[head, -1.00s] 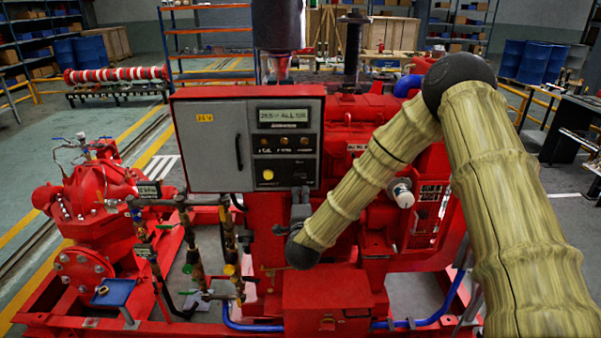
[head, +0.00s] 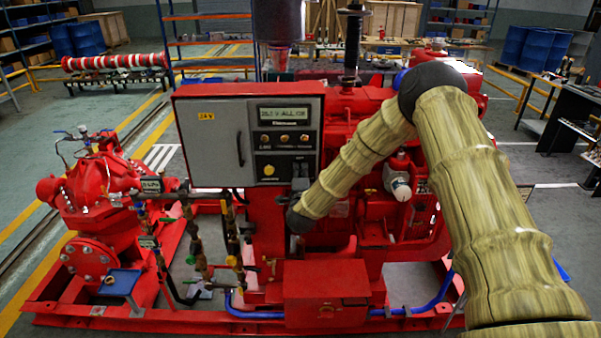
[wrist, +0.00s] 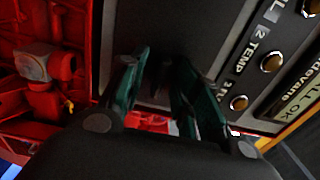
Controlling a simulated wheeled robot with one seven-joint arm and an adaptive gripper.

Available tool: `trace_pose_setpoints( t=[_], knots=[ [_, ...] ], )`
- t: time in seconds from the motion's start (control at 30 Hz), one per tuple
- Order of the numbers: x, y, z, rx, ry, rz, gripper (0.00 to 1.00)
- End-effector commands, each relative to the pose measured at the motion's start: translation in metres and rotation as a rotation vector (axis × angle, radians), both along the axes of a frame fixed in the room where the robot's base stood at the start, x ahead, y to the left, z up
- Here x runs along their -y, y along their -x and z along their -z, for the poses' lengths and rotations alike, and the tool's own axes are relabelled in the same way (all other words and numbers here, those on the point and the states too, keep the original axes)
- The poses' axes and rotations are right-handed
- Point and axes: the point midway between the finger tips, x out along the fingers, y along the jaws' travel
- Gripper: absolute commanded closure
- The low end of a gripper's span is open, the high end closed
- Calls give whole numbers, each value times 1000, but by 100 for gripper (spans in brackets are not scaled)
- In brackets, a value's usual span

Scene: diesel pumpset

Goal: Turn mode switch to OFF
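The grey control box (head: 212,150) stands upright on the red pumpset, with a dark panel (head: 285,147) on its right half. The panel carries a lit display (head: 285,114), a row of three small round fittings and a yellow round button (head: 269,170). My gripper (head: 301,168) is at the panel's lower right corner and covers that spot. In the wrist view my gripper (wrist: 160,88) has its teal-lined fingers apart, close to the dark panel face (wrist: 210,45). A dark shape, perhaps the mode switch, shows between them. Contact and the switch's position cannot be made out.
Red and brass pipes with valves (head: 195,240) stand below the box at left. A red lower box (head: 326,290) sits under my wrist. The red engine (head: 365,150) is close behind and right of my forearm. Open floor lies to the left.

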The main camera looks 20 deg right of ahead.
Motion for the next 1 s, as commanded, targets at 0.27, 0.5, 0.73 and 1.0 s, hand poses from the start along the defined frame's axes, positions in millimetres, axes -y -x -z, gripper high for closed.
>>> trace_pose_setpoints(
  t=[0.27,0.5,0.73,1.0],
  knots=[
    [0,-1,0,-1,0,0,68],
    [0,-1,0,-1,1,0,100],
    [0,0,1,-3,8,0,100],
    [0,0,4,-31,104,-1,100]
  ],
)
